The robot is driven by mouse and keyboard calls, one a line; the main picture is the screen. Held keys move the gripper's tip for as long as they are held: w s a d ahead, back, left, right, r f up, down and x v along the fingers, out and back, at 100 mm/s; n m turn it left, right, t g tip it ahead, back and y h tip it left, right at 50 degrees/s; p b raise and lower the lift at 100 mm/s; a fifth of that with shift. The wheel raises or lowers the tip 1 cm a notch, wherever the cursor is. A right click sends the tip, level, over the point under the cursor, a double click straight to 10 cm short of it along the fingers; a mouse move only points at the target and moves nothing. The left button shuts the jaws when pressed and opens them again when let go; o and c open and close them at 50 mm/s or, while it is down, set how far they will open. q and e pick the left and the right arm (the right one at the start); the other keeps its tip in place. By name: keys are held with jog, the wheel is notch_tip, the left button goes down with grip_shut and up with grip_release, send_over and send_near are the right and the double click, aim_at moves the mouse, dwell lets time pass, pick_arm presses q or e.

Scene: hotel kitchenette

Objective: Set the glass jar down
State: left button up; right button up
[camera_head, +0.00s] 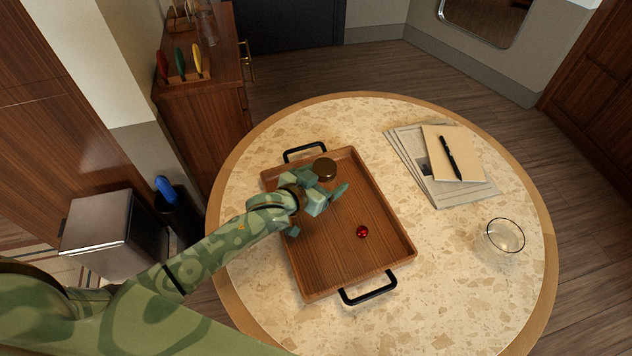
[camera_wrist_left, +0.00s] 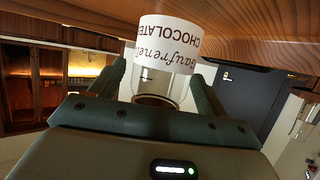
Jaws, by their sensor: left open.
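The glass jar has a dark gold lid (camera_head: 325,168) and stands in the far part of the brown wooden tray (camera_head: 325,277). My left gripper (camera_head: 322,187) reaches over the tray, just on the near side of the lid, and hides most of the jar's body. In the left wrist view, the jar's white chocolates label (camera_wrist_left: 167,42) appears upside down. The jar sits between or just ahead of the two spread fingers, its base against or close to the wood. The left gripper is open; I cannot tell whether a finger touches the glass. My right gripper is not in view.
The tray has black handles (camera_head: 368,290) and rests on a round speckled table (camera_head: 430,300). Papers with a notebook (camera_head: 455,153) and black pen (camera_head: 450,158) lie right, near a clear glass bowl (camera_head: 503,238).

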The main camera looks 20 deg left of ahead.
pick_arm(q)
jog(key=p+v, duration=0.3)
jog(key=v, duration=0.9)
jog(key=shift+p, duration=0.4)
